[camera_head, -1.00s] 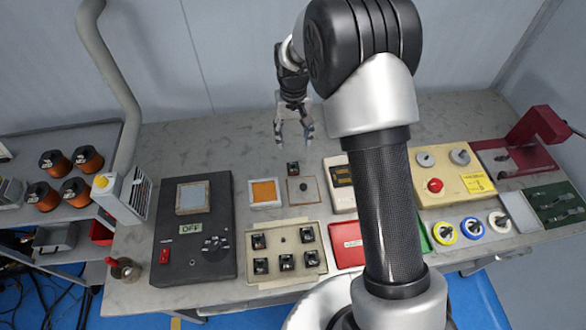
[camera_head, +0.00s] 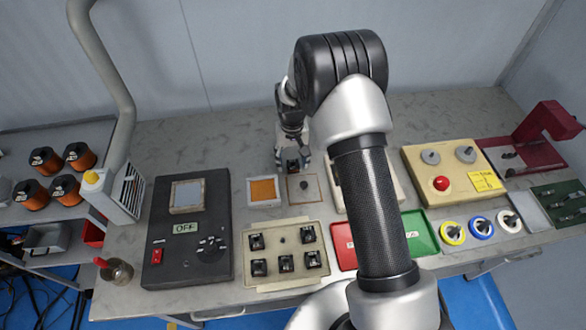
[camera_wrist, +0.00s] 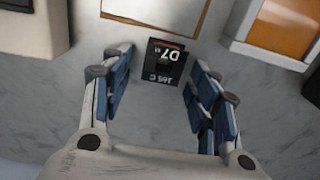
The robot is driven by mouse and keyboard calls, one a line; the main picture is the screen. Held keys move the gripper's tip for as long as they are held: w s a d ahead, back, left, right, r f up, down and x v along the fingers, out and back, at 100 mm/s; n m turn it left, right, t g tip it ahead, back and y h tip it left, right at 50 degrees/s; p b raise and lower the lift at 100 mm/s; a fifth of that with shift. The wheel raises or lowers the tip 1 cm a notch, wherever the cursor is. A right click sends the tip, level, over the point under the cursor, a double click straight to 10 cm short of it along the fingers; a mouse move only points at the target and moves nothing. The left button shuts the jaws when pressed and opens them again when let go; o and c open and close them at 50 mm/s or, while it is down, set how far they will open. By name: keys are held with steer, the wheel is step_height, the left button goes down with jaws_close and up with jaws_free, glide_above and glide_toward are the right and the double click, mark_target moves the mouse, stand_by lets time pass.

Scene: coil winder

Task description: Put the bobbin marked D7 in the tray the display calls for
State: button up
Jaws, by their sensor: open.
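The D7 bobbin (camera_wrist: 166,62) is a small black block with white marking, reading upside down in the wrist view. It sits on the grey bench between the fingertips, with gaps on both sides. My gripper (camera_wrist: 158,75) is open, its blue-padded fingers spread around it; in the head view my gripper (camera_head: 292,160) is low over the bench. A red tray (camera_head: 343,246) and a green tray (camera_head: 422,236) lie at the front, the red one partly behind my arm. A black panel (camera_head: 160,215) has a display (camera_head: 186,228) reading OFF. A cream box is mostly hidden by my arm.
A holder plate (camera_head: 284,231) with several black bobbins stands in front. A cream control box (camera_head: 425,168) stands right. The bench's back left is clear.

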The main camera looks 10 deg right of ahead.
steer(key=shift+c, duration=0.5)
steer(key=c, duration=1.1)
steer(key=shift+r, duration=0.1)
step_height(320, 180, up, 20)
steer(key=p, duration=0.5)
